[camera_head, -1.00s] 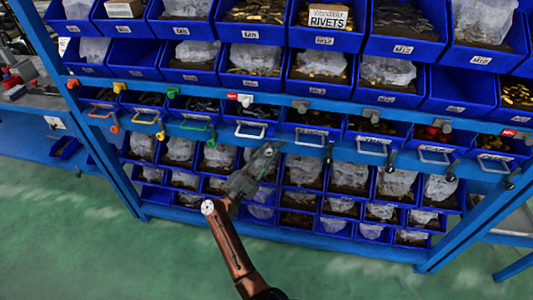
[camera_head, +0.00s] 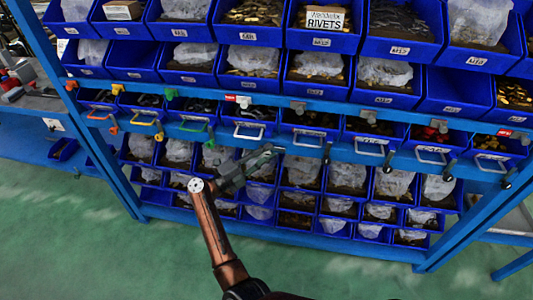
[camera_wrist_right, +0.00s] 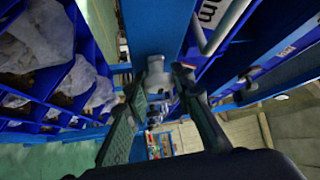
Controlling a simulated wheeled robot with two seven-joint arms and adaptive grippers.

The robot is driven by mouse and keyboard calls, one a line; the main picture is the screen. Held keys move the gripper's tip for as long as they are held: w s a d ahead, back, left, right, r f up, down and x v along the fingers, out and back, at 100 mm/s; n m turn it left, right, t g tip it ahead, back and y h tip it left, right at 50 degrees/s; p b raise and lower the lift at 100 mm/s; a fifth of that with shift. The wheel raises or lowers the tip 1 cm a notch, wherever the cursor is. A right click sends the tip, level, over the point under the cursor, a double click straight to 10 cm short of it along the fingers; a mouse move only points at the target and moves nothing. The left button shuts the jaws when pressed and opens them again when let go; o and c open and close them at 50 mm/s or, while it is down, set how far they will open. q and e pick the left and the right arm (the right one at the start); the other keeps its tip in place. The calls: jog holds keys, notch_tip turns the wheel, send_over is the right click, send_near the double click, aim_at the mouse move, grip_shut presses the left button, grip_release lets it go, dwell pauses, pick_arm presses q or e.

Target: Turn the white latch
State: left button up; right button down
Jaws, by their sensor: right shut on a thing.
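My right gripper (camera_head: 266,154) reaches up from below to the blue rail under the drawer with the white handle (camera_head: 249,131). Its fingers are shut on a small pale latch at the rail. In the right wrist view, the pale latch (camera_wrist_right: 157,76) shows between the two fingertips, with one finger on each side of it. The latch is mostly hidden by the gripper in the head view, so its exact angle cannot be told. Another whitish latch (camera_head: 244,101) sits on the rail above the same drawer. My left gripper is not in view.
An orange latch (camera_head: 113,129), a yellow latch (camera_head: 159,135) and a green latch (camera_head: 210,142) hang along the same rail to the left. Blue bins fill the rack above and below. Green floor (camera_head: 100,240) lies open in front.

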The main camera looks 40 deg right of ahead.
jog(key=shift+f, duration=0.1)
jog(key=c, duration=1.6)
grip_release()
jog(key=a, duration=0.4)
jog(key=a+f, duration=0.1)
jog(key=a, duration=0.3)
jog(key=a+f, duration=0.1)
jog(key=a, duration=0.2)
jog(key=shift+w+a, duration=0.35)
jog(key=shift+a, duration=0.05)
